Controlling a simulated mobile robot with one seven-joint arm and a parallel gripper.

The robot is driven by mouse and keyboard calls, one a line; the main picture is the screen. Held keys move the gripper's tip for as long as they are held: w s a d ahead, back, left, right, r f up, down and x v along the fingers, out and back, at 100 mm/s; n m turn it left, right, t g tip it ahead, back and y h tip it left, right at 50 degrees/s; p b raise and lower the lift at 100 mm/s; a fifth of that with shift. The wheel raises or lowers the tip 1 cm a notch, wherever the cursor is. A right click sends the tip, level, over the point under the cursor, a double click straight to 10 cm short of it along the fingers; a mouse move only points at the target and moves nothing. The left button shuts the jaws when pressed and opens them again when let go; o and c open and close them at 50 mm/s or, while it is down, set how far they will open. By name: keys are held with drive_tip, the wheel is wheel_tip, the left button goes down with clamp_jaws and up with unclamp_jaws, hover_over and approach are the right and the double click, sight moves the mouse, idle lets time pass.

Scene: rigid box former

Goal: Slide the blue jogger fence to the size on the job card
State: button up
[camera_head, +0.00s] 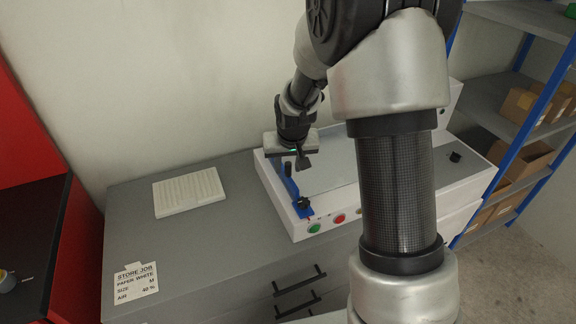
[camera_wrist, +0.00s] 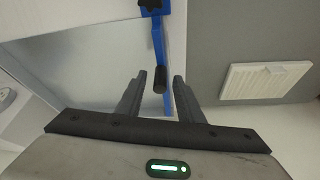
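The blue jogger fence (camera_head: 292,187) lies along the left side of the white machine's top. A black star knob (camera_head: 303,202) sits at its front end; an upright dark peg is near my gripper. In the wrist view the fence (camera_wrist: 158,42) runs down from the knob (camera_wrist: 152,4) to the peg (camera_wrist: 160,78). My gripper (camera_head: 298,166) is over the fence, fingers apart. In the wrist view the peg appears between the open fingertips (camera_wrist: 160,76), with gaps on both sides; its depth is unclear. The job card (camera_head: 136,284) reads size M, paper white, air 40 %.
The white machine (camera_head: 272,192) stands on a grey cabinet and has a green button (camera_head: 314,228) and a red button (camera_head: 339,218) in front. A white ridged pad (camera_head: 188,191) lies to its left. My arm hides part of the machine. Shelves with boxes (camera_head: 522,160) stand right.

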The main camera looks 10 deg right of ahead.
drive_tip(key=shift+f, duration=0.1)
clamp_jaws()
drive_tip(key=shift+w+d, duration=0.15)
drive_tip(key=shift+d, duration=0.65)
drive_tip(key=shift+w+d, duration=0.15)
drive_tip(key=shift+d, duration=0.6)
unclamp_jaws()
drive_tip(key=shift+a, duration=0.1)
drive_tip(key=v, duration=1.7)
drive_tip(key=shift+r+p, duration=0.3)
drive_tip(key=shift+p, duration=0.15)
